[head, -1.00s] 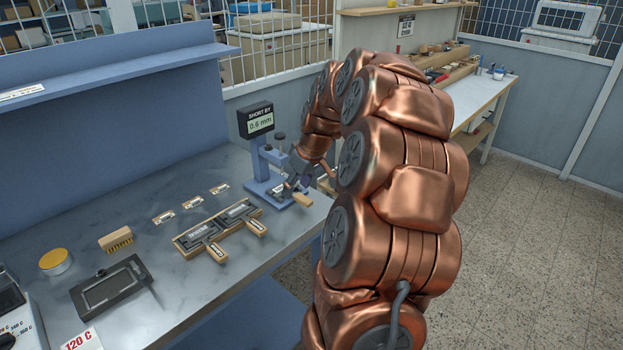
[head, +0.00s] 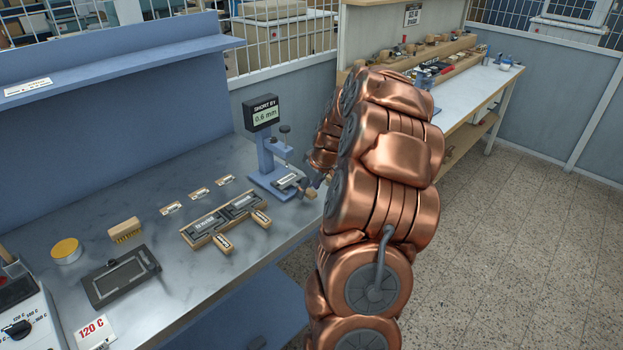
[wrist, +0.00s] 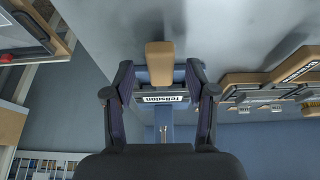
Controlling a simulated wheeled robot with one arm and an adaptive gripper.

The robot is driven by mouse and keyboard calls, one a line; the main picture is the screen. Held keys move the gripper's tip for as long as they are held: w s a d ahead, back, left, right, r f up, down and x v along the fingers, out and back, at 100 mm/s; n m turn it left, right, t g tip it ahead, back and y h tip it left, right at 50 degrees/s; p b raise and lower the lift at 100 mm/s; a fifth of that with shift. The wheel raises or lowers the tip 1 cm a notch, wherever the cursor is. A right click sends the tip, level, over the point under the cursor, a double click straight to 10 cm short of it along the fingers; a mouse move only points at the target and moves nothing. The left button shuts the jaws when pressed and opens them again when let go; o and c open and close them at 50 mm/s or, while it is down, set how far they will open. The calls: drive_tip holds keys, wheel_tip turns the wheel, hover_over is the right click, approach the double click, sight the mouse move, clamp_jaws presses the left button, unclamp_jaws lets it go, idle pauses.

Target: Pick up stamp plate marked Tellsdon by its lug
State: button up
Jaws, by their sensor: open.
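The stamp plate marked Tellsdon (wrist: 163,98) sits in the blue press; its label reads upside down in the wrist view. It also shows in the head view (head: 289,183). Its tan wooden lug (wrist: 160,62) sticks out from the press and shows in the head view (head: 311,193) beside my arm. My gripper (wrist: 160,72) is open and empty. In the wrist view the lug lies between its two fingers, with a gap on each side; I cannot tell how far the fingertips reach along it. In the head view my arm mostly hides the gripper.
The press (head: 268,160) carries a display (head: 262,115) reading "SHORT BY 0.6 mm". A wooden rack (head: 205,236) with two lugged plates stands left of it. A brush (head: 125,230), a yellow-lidded tin (head: 66,251) and a dark frame (head: 120,276) lie further left.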

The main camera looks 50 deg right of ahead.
sight(295, 184)
drive_tip(key=shift+f, duration=0.2)
drive_tip(key=shift+c, duration=0.2)
clamp_jaws()
drive_tip(key=shift+w, duration=0.25)
idle(0.4)
drive_tip(key=shift+w+b, duration=0.4)
drive_tip(key=shift+w, duration=1.9)
